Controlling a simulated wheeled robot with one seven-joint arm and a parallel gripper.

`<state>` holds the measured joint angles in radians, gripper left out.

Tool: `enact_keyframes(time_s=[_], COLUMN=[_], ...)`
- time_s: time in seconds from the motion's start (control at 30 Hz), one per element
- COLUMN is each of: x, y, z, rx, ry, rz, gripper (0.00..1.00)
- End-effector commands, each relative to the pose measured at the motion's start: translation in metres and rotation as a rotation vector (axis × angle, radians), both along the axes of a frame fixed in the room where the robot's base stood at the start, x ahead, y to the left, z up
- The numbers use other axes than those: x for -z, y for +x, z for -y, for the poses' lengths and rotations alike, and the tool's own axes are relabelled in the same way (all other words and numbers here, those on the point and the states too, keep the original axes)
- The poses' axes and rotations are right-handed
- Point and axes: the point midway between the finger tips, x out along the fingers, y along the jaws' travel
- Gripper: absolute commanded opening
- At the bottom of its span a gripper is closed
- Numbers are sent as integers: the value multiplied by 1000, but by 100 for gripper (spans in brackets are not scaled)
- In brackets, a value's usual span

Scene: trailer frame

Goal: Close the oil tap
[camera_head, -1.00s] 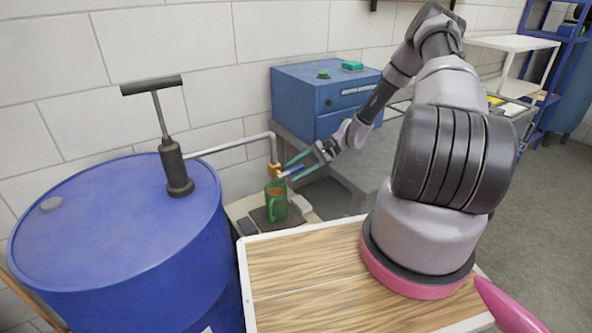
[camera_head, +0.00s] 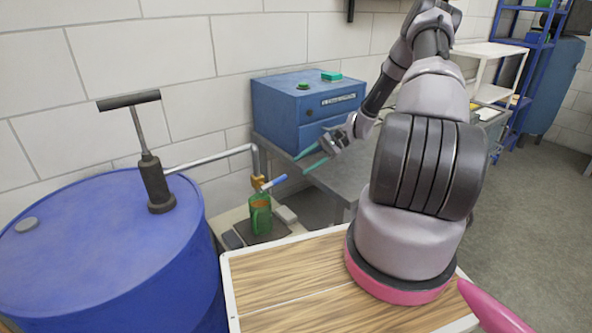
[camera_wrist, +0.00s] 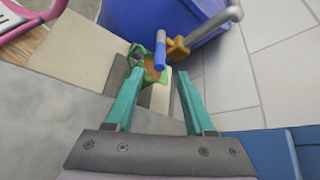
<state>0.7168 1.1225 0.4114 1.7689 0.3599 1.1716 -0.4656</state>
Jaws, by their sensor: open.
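The oil tap (camera_head: 258,183) is an orange-brass fitting at the end of a grey pipe, with a blue lever handle (camera_head: 273,184) slanting up to the right. A green mug (camera_head: 261,216) stands under the tap. In the wrist view the tap body (camera_wrist: 178,48), the blue lever (camera_wrist: 160,48) and the mug (camera_wrist: 136,56) lie ahead of the fingers, with brownish content in the mug. In the wrist view the lever lies ahead of the gap between the fingertips (camera_wrist: 160,74).
A blue drum (camera_head: 95,245) with a black hand pump (camera_head: 156,185) stands on the left, feeding the pipe (camera_head: 215,158). A blue cabinet (camera_head: 290,105) sits on a grey bench behind my gripper. A wooden-topped surface (camera_head: 280,280) lies in front.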

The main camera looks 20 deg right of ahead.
Motion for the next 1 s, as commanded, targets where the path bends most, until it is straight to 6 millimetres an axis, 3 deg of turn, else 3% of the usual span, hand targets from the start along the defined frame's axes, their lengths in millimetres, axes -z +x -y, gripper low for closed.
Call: enact_keyframes(time_s=[0.27,0.3,0.4,0.43,0.73,0.87,1.0], x=[-1,-1,0,1,11,1,-23], y=[0,0,-2,-4,-38,-46,-47], z=[3,3,-1,-4,-38,-45,-52], rx=[0,-1,-17,-30,-358,-519,-672], ry=[0,-1,-17,-32,-405,-588,-763], rz=[0,0,2,3,103,202,338], gripper=[54,46,8,0,0,0,0])
